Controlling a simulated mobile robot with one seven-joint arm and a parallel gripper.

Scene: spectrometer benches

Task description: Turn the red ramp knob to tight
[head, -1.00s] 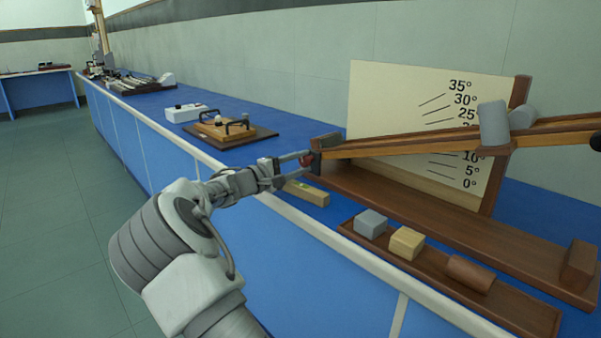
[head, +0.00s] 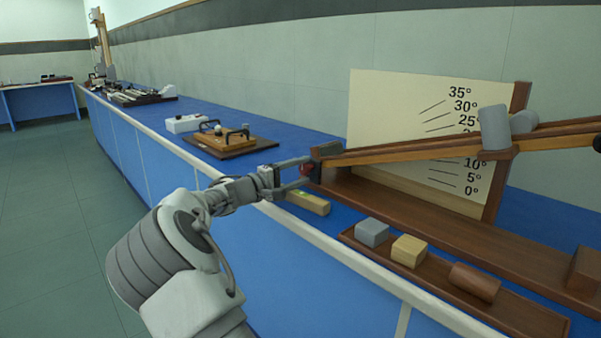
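The red ramp knob (head: 307,170) sits at the low left end of the wooden ramp (head: 400,151), at the ramp's hinge. My gripper (head: 308,171) reaches to it from the left. Its two fingers are spread, one above and one below the knob, with a gap visible between them. The knob shows at the fingertips; I cannot tell whether either finger touches it. The ramp tilts up to the right in front of an angle board (head: 410,125) marked 0° to 35°. The knob's setting cannot be read.
A yellow level (head: 308,203) lies below my gripper. A wooden tray (head: 430,276) holds a grey block (head: 371,232), a tan block (head: 409,250) and a brown cylinder (head: 474,282). Other apparatus (head: 233,140) stands farther left on the blue bench.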

